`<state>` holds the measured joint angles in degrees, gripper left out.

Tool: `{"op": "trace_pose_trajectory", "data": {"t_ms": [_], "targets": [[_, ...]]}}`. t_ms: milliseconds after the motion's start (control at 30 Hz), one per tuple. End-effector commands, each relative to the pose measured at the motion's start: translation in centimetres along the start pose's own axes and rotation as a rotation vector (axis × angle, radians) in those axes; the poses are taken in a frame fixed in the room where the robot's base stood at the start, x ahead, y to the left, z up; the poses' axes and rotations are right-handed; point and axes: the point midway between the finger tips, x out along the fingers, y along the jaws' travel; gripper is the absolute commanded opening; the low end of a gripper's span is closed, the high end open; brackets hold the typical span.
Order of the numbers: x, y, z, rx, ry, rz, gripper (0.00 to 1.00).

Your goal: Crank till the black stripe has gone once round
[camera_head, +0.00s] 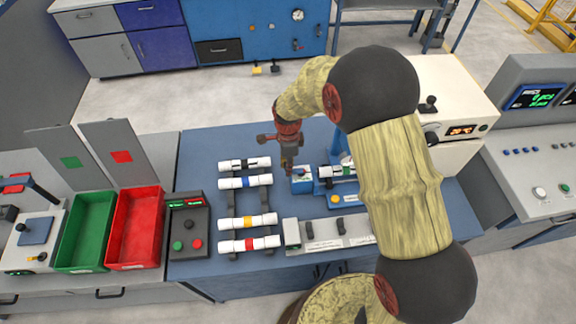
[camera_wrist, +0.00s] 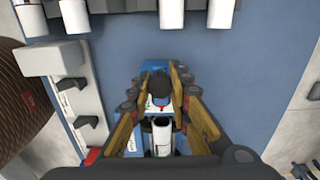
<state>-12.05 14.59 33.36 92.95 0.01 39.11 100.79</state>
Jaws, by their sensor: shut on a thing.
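My gripper (camera_head: 289,168) points down over a small blue device (camera_head: 302,181) on the blue table. In the wrist view its fingers (camera_wrist: 159,92) are shut around a dark upright knob (camera_wrist: 159,82), the crank's handle as far as I can tell. A white pipe (camera_wrist: 161,134) shows below the knob, between the fingers. In the head view a pipe with green and dark bands (camera_head: 338,171) lies in the device, partly hidden by my arm. No black stripe on it can be made out clearly. A white pipe with a black band (camera_head: 245,164) lies on the rack.
The rack also holds pipes with blue (camera_head: 245,181), yellow (camera_head: 245,222) and red (camera_head: 249,244) bands. A green bin (camera_head: 88,240) and red bin (camera_head: 135,235) are at left. My arm hides the table's right part.

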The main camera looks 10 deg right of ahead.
Motion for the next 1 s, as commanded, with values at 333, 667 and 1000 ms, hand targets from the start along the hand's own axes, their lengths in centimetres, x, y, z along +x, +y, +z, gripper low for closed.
{"op": "trace_pose_trajectory", "data": {"t_ms": [333,667,1000], "targets": [[-0.1,0.9,-0.1,-0.177,0.000,0.000,0.00],[-0.1,2.2,-0.6,-0.482,0.000,0.000,0.00],[-0.1,3.4,-1.5,-0.805,0.000,-0.001,0.00]]}}
